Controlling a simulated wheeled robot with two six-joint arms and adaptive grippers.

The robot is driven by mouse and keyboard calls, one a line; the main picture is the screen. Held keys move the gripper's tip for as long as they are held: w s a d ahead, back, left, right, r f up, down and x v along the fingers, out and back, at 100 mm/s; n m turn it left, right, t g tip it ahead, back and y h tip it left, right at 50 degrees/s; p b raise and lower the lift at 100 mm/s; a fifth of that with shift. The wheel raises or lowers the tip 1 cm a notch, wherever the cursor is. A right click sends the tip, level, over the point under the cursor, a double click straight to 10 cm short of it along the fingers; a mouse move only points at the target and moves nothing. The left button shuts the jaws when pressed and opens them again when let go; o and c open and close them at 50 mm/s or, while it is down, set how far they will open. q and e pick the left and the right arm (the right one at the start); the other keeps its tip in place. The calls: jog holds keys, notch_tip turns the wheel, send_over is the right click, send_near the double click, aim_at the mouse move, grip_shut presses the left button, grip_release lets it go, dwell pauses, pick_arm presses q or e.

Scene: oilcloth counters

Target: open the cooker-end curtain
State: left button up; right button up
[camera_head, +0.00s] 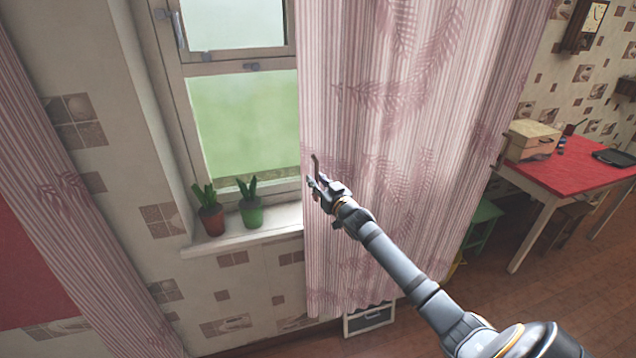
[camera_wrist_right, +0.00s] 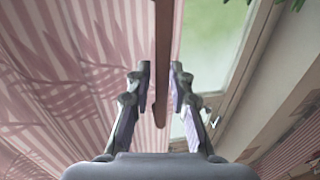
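A pink striped curtain (camera_head: 400,130) with a leaf pattern hangs over the right part of the window. My right gripper (camera_head: 314,183) is at this curtain's left edge. A brown wooden rod or strip (camera_head: 316,163) shows by its fingertips. In the right wrist view, this brown strip (camera_wrist_right: 162,50) runs down between the two fingers (camera_wrist_right: 160,75), which are open with gaps beside it. The curtain fabric (camera_wrist_right: 80,80) is on the left there. A second pink curtain (camera_head: 60,180) hangs at the left. The frames do not show which is the cooker end. My left gripper is out of view.
The window (camera_head: 240,120) shows left of the right curtain. Two potted plants, one red pot (camera_head: 211,219) and one green pot (camera_head: 251,215), stand on the sill (camera_head: 240,241). A red-topped table (camera_head: 580,170) and green stool (camera_head: 482,222) are at the right.

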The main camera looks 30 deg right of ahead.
jog(key=s+a, duration=0.1)
jog(key=s, duration=1.1)
dwell(0.4)
